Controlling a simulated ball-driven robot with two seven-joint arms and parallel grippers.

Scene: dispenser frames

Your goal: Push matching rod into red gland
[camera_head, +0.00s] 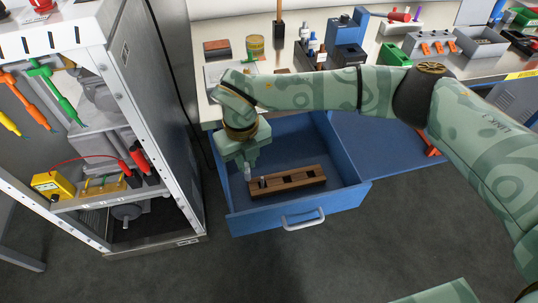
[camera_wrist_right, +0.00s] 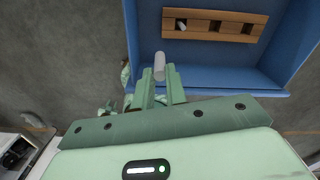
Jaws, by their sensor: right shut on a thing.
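My right gripper (camera_head: 247,168) is over the left part of an open blue drawer. In the right wrist view its fingers (camera_wrist_right: 160,88) are shut on a pale grey rod (camera_wrist_right: 159,67), which sticks out beyond the fingertips. A brown wooden block (camera_head: 312,175) with square holes lies in the drawer, to the right of the gripper; it also shows in the wrist view (camera_wrist_right: 234,27). Another grey rod (camera_wrist_right: 181,24) stands in the block's left hole. I cannot make out a red gland for sure in either view. My left gripper is not in view.
The blue drawer (camera_head: 345,197) has a pale handle (camera_head: 303,220) at its front. A bench behind holds a striped can (camera_head: 255,47), small bottles, a blue block (camera_head: 347,33) and a grey tray (camera_head: 482,43). A cabinet with hanging tools (camera_head: 50,85) stands left.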

